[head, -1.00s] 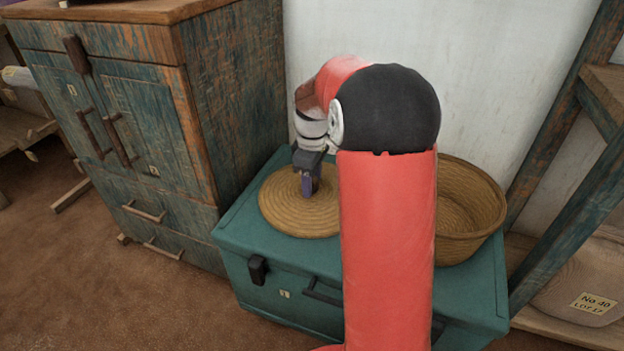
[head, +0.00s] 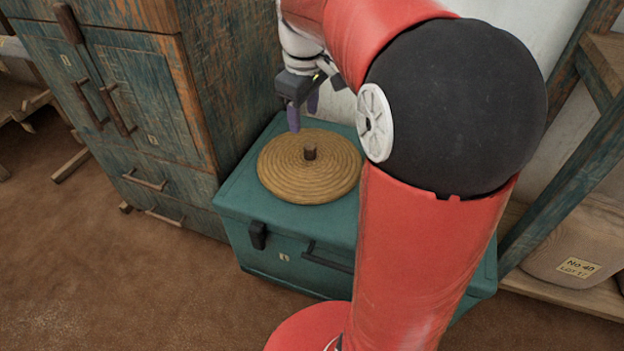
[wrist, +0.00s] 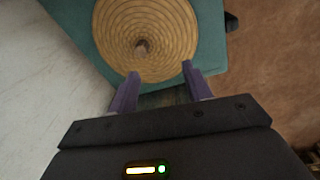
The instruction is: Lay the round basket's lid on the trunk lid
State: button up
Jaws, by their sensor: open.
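The round basket's lid (head: 290,182) is a flat coiled straw disc with a short dark wooden knob (head: 310,151). It lies flat on the left part of the teal trunk lid (head: 240,195). The wrist view also shows the basket's lid (wrist: 165,70) on the teal top (wrist: 80,15). My gripper (head: 303,112) is open and empty, above and behind the lid, apart from it. In the wrist view my two purple fingers (wrist: 162,82) are spread, with the knob seen beyond them. The round basket is hidden behind my arm in the head view.
A worn wooden cabinet (head: 150,110) stands close to the trunk's left side. A pale wall (head: 340,112) is behind the trunk. A wooden rack (head: 565,165) with a labelled sack (head: 575,245) stands at the right. Brown floor (head: 90,270) is open at the front left.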

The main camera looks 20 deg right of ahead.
jog(key=s+a+f+m+t, duration=0.1)
jog(key=s+a+m+t, duration=0.1)
jog(key=s, duration=0.8)
jog(key=s+a+f+m+t, duration=0.1)
jog(key=s+a+m+t, duration=0.1)
jog(key=s+a+m, duration=0.3)
jog(key=s, duration=0.4)
jog(key=shift+s+f, duration=0.35)
jog(key=shift+s, duration=0.05)
jog(key=shift+r+p, duration=2.05)
